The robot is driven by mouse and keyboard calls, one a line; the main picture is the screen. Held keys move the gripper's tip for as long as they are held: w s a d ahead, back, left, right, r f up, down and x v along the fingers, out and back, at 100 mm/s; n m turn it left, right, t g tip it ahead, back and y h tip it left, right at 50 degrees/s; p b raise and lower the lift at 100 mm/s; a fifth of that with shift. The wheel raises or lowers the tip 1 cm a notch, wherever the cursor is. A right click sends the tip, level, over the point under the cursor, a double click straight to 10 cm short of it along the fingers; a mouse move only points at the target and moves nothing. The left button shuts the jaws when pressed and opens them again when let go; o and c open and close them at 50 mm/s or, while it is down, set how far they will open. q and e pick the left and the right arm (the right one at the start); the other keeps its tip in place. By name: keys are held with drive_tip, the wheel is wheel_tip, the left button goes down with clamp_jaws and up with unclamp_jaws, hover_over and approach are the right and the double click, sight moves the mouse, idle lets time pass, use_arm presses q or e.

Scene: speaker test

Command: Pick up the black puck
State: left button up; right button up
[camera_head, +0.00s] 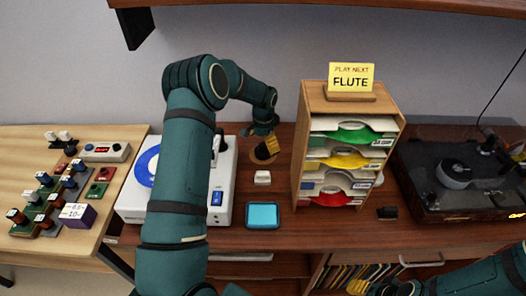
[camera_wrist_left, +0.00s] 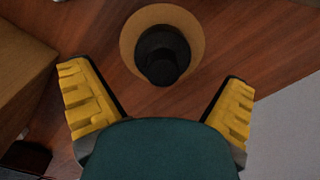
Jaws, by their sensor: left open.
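In the left wrist view the black puck (camera_wrist_left: 162,52), with a narrower knob on top, sits on a round tan disc (camera_wrist_left: 128,40) on the brown wooden top. My left gripper (camera_wrist_left: 158,100) is open, its yellow-padded fingers spread to either side below the puck, apart from it and empty.
The wooden shelf unit (camera_head: 308,110) with coloured sleeves and a FLUTE sign (camera_head: 351,78) stands right of the disc. A white player (camera_head: 222,180) is at left, a dark turntable (camera_head: 425,190) at right.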

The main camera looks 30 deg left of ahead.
sight(263, 145)
use_arm(q)
drive_tip(key=f, duration=0.4)
drive_tip(key=shift+a+f+b, duration=0.1)
drive_tip(key=shift+a+b, duration=0.1)
drive_tip(key=shift+b, duration=0.1)
drive_tip(key=c, duration=1.4)
wheel_tip(263, 145, up, 10)
drive_tip(key=shift+r+p, duration=0.1)
drive_tip(key=shift+p, duration=0.6)
drive_tip(key=shift+r, duration=0.1)
